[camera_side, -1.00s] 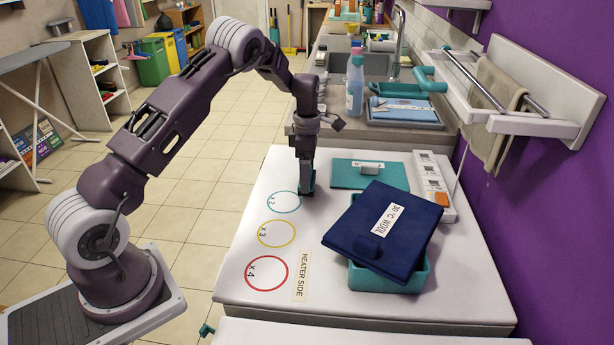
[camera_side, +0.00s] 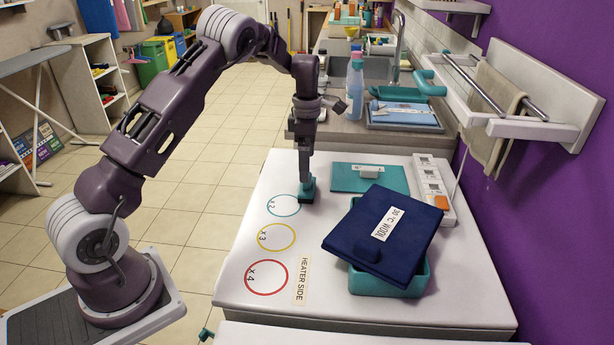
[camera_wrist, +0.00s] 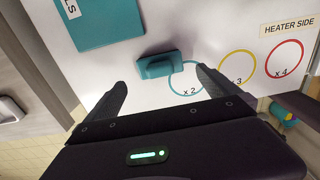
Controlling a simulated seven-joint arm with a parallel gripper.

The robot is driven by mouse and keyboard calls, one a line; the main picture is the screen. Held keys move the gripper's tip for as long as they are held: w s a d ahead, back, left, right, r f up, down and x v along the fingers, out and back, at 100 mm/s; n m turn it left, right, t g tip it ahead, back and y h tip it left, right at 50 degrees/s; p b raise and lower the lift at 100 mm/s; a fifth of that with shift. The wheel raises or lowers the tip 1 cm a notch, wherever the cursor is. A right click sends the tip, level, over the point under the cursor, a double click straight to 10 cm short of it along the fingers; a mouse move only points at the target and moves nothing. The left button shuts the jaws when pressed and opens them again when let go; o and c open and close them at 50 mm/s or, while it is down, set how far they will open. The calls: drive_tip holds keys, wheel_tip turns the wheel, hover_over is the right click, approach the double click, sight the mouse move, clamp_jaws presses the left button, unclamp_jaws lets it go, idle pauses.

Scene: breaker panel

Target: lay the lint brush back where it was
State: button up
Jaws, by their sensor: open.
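A small teal block with a raised grip, which looks like the lint brush (camera_side: 307,190), lies on the white top just right of the teal x2 circle (camera_side: 283,205). In the wrist view the brush (camera_wrist: 158,66) lies beside that circle, overlapping its edge. My gripper (camera_side: 304,176) points down directly over the brush. In the wrist view my gripper (camera_wrist: 161,78) has its two fingers spread wide, with the brush beyond and between them. The fingers hold nothing.
A navy folded cloth (camera_side: 403,225) labelled 30°C WOOL rests tilted on a teal tray (camera_side: 392,283) to the right. A flat teal board (camera_side: 345,178) lies behind. A white power strip (camera_side: 432,185) runs along the right. Yellow (camera_side: 276,237) and red (camera_side: 266,276) circles are clear.

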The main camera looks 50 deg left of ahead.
drive_tip(key=s+d+r+m+t, duration=0.1)
drive_tip(key=s+d+r+m, duration=0.2)
drive_tip(key=r, duration=0.5)
drive_tip(key=s+d+r+m+t, duration=0.1)
drive_tip(key=s+d+r+m, duration=0.2)
drive_tip(key=r, duration=0.5)
drive_tip(key=s+d+r+m+t, duration=0.1)
drive_tip(key=s+d+r+m, duration=0.65)
drive_tip(key=s, duration=0.25)
drive_tip(key=s+d+f+m+t, duration=0.1)
drive_tip(key=s+d+f+m, duration=0.1)
drive_tip(key=s+m, duration=0.4)
drive_tip(key=s+d+f+m+t, duration=0.1)
drive_tip(key=s+d+f+m, duration=0.1)
drive_tip(key=s+m, duration=0.5)
drive_tip(key=s+d, duration=0.1)
drive_tip(key=s, duration=0.3)
drive_tip(key=shift+s+f+t, duration=0.15)
drive_tip(key=shift+s+t, duration=0.15)
drive_tip(key=shift+s, duration=0.1)
drive_tip(key=shift+d+m, duration=0.1)
drive_tip(key=shift+m, duration=0.15)
